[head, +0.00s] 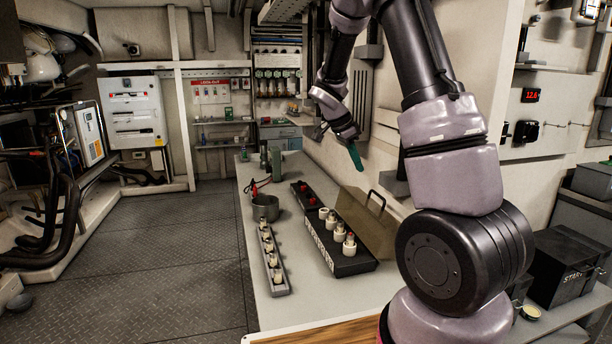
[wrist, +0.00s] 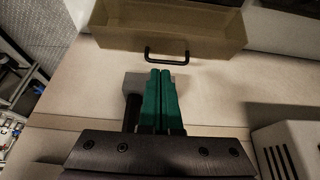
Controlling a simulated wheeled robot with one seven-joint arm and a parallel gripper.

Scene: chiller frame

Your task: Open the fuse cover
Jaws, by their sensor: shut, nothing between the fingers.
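The fuse cover (head: 362,219) is a tan, see-through box with a black handle (head: 376,198). In the head view it lies on the wall side of a black fuse block (head: 350,265), and the white fuses (head: 339,236) on the block show uncovered. In the wrist view the cover (wrist: 170,39) is at the top, with its handle (wrist: 167,60) on the near side. My gripper (head: 355,163) is above the bench, up and left of the handle in the head view. Its green fingers (wrist: 161,74) are together and empty, pointing toward the handle. I see no contact between them.
A grey rack of fuses (head: 272,262) and a metal pot (head: 265,207) stand on the bench's left side. Another black block (head: 308,196) with red parts is behind the fuse block. A pale vented box (wrist: 290,148) is at the wrist view's lower right.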

